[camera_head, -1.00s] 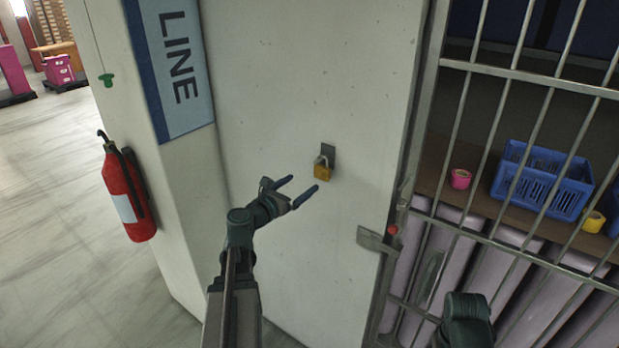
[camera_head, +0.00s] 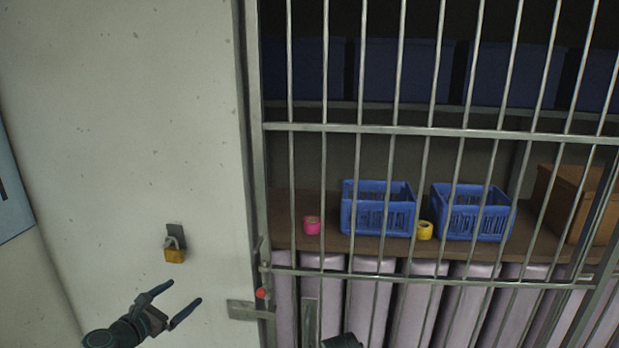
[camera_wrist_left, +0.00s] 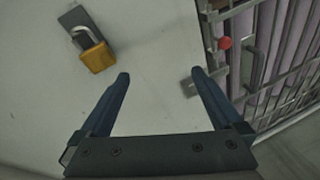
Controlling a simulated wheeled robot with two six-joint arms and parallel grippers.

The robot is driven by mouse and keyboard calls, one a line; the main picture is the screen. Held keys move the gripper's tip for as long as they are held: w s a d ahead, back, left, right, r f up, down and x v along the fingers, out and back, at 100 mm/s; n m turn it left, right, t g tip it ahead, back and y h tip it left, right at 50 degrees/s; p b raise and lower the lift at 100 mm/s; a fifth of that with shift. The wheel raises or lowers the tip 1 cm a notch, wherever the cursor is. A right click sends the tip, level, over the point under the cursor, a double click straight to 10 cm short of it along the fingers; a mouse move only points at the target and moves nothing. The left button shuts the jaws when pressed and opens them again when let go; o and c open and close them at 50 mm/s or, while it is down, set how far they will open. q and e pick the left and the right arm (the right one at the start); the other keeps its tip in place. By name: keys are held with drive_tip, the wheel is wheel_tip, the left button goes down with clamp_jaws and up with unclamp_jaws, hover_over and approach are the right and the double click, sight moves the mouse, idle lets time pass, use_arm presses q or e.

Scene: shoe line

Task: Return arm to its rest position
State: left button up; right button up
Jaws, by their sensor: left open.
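My left gripper (camera_head: 180,298) is open and empty at the lower left of the head view, in front of the pale wall. It also shows in the left wrist view (camera_wrist_left: 160,85), with its two dark fingers apart and nothing between them. A brass padlock (camera_head: 174,254) hangs on the wall just above and left of the fingertips. In the left wrist view the padlock (camera_wrist_left: 96,57) is beyond the left finger and apart from it. A small dark part of my right arm shows at the bottom edge of the head view; its gripper is not visible.
A barred gate (camera_head: 440,131) fills the right side, with a latch plate (camera_head: 245,310) and a red knob (camera_head: 262,293). Behind the bars a shelf (camera_head: 335,242) holds blue crates (camera_head: 377,207), a pink roll (camera_head: 312,225), a yellow roll (camera_head: 425,230) and a brown box (camera_head: 570,200).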

use_arm(q)
drive_tip(key=s+d+f+m+g+h+b, duration=0.1)
drive_tip(key=s+d+f+m+g, duration=0.1)
drive_tip(key=d+f+m+g, duration=0.55)
drive_tip(key=s+d+f+m+g+h+b, duration=0.15)
drive_tip(key=d+f+m, duration=0.55)
drive_tip(key=d, duration=0.7)
drive_tip(key=s+d+f+m+g+y+b, duration=0.1)
drive_tip(key=s+d+f+m+g+y, duration=0.2)
drive_tip(key=s+m, duration=0.4)
drive_tip(key=s+d+f+m+g+y+b, duration=0.1)
drive_tip(key=s+d+f+m+g+y, duration=0.2)
drive_tip(key=m, duration=0.8)
drive_tip(key=s+d+f+y, duration=0.2)
drive_tip(key=s, duration=0.2)
drive_tip(key=shift+m+g, duration=0.3)
drive_tip(key=shift+m, duration=0.05)
